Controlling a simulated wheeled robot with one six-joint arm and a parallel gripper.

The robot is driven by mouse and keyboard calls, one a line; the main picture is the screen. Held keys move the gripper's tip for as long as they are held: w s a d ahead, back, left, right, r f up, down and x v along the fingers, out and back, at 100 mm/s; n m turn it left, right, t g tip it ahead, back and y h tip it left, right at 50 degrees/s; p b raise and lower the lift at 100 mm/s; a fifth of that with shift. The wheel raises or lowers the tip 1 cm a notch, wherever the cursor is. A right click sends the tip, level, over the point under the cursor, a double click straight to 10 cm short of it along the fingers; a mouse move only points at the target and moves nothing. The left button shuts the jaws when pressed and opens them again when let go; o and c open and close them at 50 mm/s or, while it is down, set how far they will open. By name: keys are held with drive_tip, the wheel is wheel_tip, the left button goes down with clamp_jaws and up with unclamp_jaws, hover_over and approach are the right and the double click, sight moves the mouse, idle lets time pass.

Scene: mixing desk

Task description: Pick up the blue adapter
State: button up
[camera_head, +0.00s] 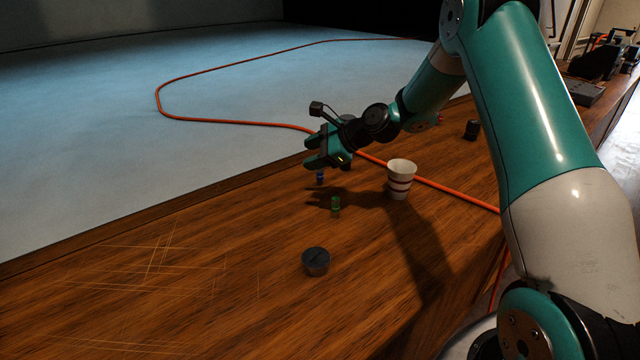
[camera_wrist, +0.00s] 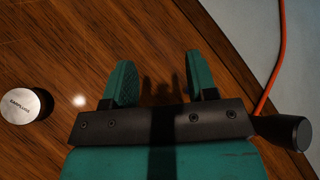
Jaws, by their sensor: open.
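The blue adapter (camera_head: 320,176) is a small blue piece on the wooden desk in the head view, partly hidden under my gripper. My gripper (camera_head: 311,153) is above it, with its teal fingers apart. In the wrist view my gripper (camera_wrist: 161,74) is open, with only wood and shadow showing between the fingers. I cannot make out the blue adapter in the wrist view.
A striped cup (camera_head: 400,180) stands right of my gripper. An orange cable (camera_head: 452,188) crosses the desk (camera_head: 130,290). The wrist view shows a silver-lidded tin (camera_wrist: 20,104).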

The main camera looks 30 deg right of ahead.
sight(322, 170)
drive_tip(key=w+d+f+m+t, duration=0.1)
drive_tip(key=d+f+m, duration=0.2)
drive_tip(key=w+d+f+m+t, duration=0.1)
drive_tip(key=d+f+m, duration=0.1)
drive_tip(key=d, duration=0.2)
drive_tip(key=w+d+f+m+t, duration=0.1)
drive_tip(key=d+f+m, duration=0.2)
drive_tip(key=shift+w+d+f+m+h+b, duration=0.2)
drive_tip(key=shift+d+f+m+h+b, duration=0.1)
drive_tip(key=shift+d+h+b, duration=0.1)
drive_tip(key=shift+w+f, duration=0.2)
drive_tip(key=shift+w, duration=0.05)
drive_tip(key=p+x, duration=0.1)
drive_tip(key=x, duration=0.5)
drive_tip(key=shift+w+a+f, duration=0.2)
drive_tip(key=shift+a, duration=0.15)
clamp_jaws()
